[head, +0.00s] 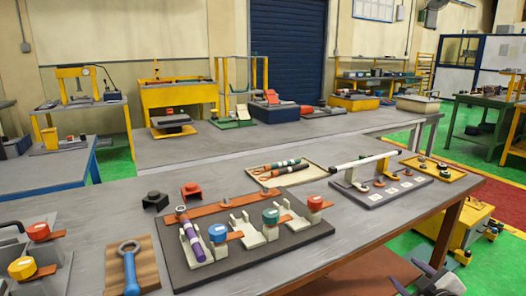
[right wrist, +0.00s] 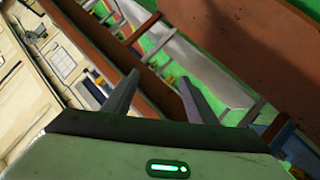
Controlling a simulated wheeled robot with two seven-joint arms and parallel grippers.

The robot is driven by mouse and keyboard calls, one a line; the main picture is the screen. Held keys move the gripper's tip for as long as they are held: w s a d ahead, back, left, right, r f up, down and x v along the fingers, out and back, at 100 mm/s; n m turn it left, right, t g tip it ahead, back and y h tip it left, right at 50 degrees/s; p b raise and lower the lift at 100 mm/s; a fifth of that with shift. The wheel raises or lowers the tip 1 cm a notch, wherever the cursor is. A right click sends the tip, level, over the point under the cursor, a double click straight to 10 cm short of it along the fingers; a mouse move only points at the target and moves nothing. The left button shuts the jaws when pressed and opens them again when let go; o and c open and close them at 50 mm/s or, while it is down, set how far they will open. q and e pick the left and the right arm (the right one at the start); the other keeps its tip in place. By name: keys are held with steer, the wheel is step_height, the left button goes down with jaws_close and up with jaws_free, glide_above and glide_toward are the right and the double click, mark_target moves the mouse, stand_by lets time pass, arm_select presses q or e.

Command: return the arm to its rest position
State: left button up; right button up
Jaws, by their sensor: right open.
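My right gripper (head: 428,282) shows at the bottom right edge of the head view, off the front edge of the workbench (head: 330,245). In the right wrist view my right gripper (right wrist: 155,97) has its two fingers apart with nothing between them. The fingers point out over a tilted view of the room, with a brown beam and green floor beyond. My left gripper is not in the head view.
A dark board (head: 310,238) with white cradles, a purple cylinder (head: 191,238) and coloured caps lies on the bench. A blue wrench (head: 130,268) lies on a wooden block at left. A yellow cart (head: 462,228) stands on the green floor at right.

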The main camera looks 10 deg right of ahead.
steer(key=s+a+f+g+y, duration=0.1)
steer(key=s+a+f+y, duration=0.1)
steer(key=s+a+f, duration=0.6)
steer(key=s+a+f+g+y, duration=0.2)
steer(key=s+a+f, duration=0.45)
steer(key=a, duration=0.35)
steer(key=s+a+f+m+g+y, duration=0.1)
steer(key=s+a+f+m, duration=0.2)
steer(key=s+a, duration=1)
steer(key=shift+a+g+y, duration=0.3)
steer(key=shift+a+y, duration=0.1)
steer(key=shift+a, duration=0.4)
